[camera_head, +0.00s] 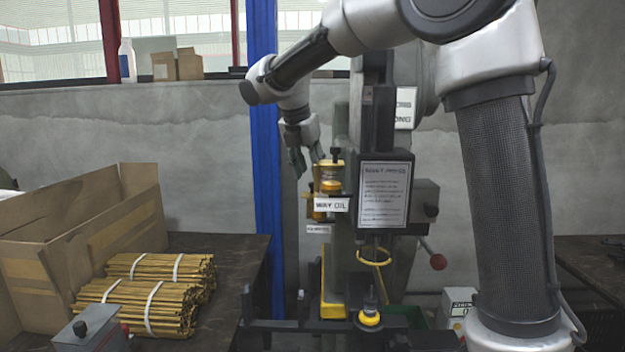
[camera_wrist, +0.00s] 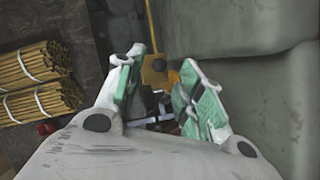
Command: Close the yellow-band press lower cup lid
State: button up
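The press (camera_head: 384,130) stands at centre, with a yellow band (camera_head: 375,257) around its ram. Yellow oil cups are stacked on its left side, behind a WAY OIL label (camera_head: 332,205). The upper cup (camera_head: 328,171) has a black knob on top. The lower cup (camera_head: 319,215) is mostly hidden by the label, and I cannot tell how its lid stands. My gripper (camera_head: 307,156) is open and points down just left of and above the cups. In the wrist view a yellow part with a dark knob (camera_wrist: 155,67) shows beyond the open, empty fingers (camera_wrist: 156,88).
A cardboard box (camera_head: 90,225) and bundled yellow rods (camera_head: 150,295) lie on the bench at left. A blue post (camera_head: 265,150) stands behind my gripper. A lever with a red knob (camera_head: 438,262) is at the press's right. A concrete wall is close behind.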

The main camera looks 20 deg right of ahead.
aim_at(311, 183)
jog(key=shift+x, duration=1.85)
jog(key=shift+s, duration=0.1)
jog(key=shift+c, duration=0.3)
grip_shut()
